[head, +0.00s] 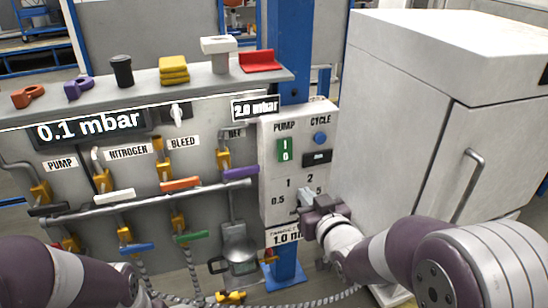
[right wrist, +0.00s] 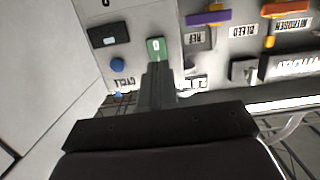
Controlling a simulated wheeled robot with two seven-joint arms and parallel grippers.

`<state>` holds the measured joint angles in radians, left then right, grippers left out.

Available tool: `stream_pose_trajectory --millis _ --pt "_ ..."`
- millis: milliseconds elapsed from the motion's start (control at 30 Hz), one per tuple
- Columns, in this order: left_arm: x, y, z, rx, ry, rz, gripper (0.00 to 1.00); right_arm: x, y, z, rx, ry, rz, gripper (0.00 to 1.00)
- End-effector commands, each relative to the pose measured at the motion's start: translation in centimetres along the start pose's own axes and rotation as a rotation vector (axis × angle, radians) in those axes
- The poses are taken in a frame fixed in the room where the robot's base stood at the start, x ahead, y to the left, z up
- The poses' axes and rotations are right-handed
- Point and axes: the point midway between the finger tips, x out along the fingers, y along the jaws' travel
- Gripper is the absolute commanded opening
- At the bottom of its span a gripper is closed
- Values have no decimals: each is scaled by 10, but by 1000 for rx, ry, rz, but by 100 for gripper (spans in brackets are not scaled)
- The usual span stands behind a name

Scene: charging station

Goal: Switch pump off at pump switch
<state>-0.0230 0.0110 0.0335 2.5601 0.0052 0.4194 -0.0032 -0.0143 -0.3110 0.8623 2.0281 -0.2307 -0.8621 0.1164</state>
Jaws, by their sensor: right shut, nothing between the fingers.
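The pump switch (head: 285,150) is a green rocker marked I and 0 under the label PUMP on the white control box (head: 267,200). My right gripper (head: 310,195) is in front of the box's lower part, below and right of the switch, and hides part of the numbered dial area. In the right wrist view my closed fingers (right wrist: 158,80) point toward the green switch (right wrist: 155,47) and cover its edge; its 0 mark shows. Whether they touch it I cannot tell. My left arm enters at the lower left, but its gripper is out of frame.
A blue round CYCLE button (head: 320,138) and a black piece (head: 317,158) sit right of the switch. A white cabinet (head: 390,110) stands close on the right. Valves with coloured handles and pipes (head: 130,205) fill the grey panel on the left.

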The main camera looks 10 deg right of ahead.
Motion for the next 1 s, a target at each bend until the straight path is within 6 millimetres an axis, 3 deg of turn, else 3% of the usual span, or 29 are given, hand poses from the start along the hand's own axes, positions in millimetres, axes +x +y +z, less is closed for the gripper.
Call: stream_pose_trajectory --millis 333,467,1000 --pt "0 0 0 0 0 0 49 0 0 -4 7 20 -2 0" --pt "-5 0 -1 0 0 0 49 9 0 -5 7 17 -3 0" --pt "-50 0 -6 0 1 0 49 116 -1 -10 7 15 -3 0"
